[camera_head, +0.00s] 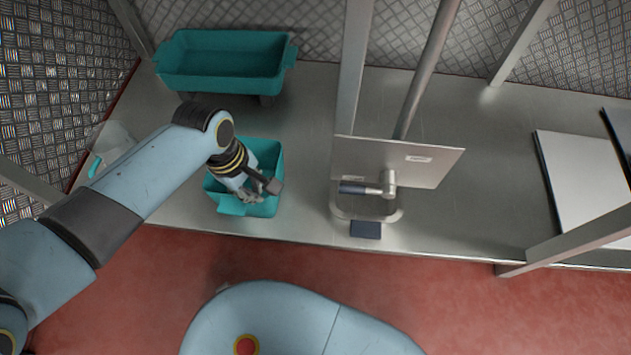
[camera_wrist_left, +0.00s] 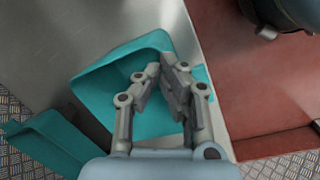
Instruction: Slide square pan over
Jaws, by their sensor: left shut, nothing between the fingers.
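The square pan (camera_head: 267,154) is a small teal open tub on the steel counter, close to its front edge. It also shows in the left wrist view (camera_wrist_left: 110,87), partly covered by my fingers. My left gripper (camera_head: 256,191) is over the near part of the pan, with its fingers shut and nothing held. In the left wrist view the shut fingers (camera_wrist_left: 171,84) overlap the pan's near side, and a bit of teal rim shows beyond them. I cannot tell whether they touch the pan. My right gripper is not in view.
A larger teal tub (camera_head: 225,60) stands at the back left. A pale container (camera_head: 110,142) is at the left, partly behind my arm. A metal fixture with a plate (camera_head: 398,162) stands right of the pan, with a short clear counter gap between. Steel posts cross the counter.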

